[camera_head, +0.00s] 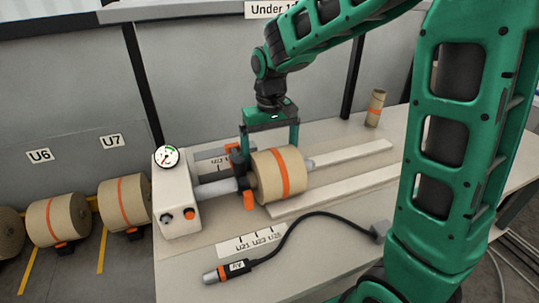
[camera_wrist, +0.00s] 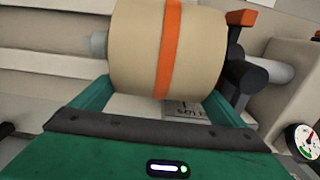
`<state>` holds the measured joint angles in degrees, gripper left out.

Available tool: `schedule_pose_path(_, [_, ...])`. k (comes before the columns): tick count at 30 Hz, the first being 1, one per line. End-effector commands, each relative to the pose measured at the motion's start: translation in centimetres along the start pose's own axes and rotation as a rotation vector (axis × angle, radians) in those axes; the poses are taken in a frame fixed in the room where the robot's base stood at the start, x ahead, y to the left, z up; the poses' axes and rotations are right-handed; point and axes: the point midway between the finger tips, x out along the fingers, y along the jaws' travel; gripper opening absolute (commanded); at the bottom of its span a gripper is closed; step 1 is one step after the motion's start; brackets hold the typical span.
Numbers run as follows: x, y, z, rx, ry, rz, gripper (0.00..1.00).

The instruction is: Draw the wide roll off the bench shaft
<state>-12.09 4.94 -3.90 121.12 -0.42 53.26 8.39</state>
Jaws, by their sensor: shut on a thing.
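The wide roll (camera_head: 268,178), tan kraft with an orange band, sits around the grey bench shaft (camera_head: 216,188). The shaft's free end (camera_head: 310,163) shows past the roll's right face. My gripper (camera_head: 269,150) reaches down from above, with one green finger at each end face of the roll, and is shut on it. In the wrist view the roll (camera_wrist: 135,50) fills the space between the fingers (camera_wrist: 153,102). A dark collar with orange levers (camera_head: 240,165) stands on the shaft just left of the roll; it also shows in the wrist view (camera_wrist: 243,75). The roll's underside is hidden.
The white shaft housing with a gauge (camera_head: 178,195) stands at the bench's left. Pale rails (camera_head: 345,160) run right of the roll. A black cable with a plug (camera_head: 235,268) lies in front. A small roll (camera_head: 375,108) stands at the back right. Several rolls (camera_head: 125,203) sit left of the bench.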

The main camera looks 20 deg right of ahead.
Motion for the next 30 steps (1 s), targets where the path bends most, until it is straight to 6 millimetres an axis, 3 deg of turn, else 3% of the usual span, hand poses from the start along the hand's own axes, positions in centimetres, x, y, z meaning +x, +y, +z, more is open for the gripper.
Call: schedule_pose_path(30, [-0.1, 3.2, 0.0, 0.004, 0.001, 0.0, 0.62])
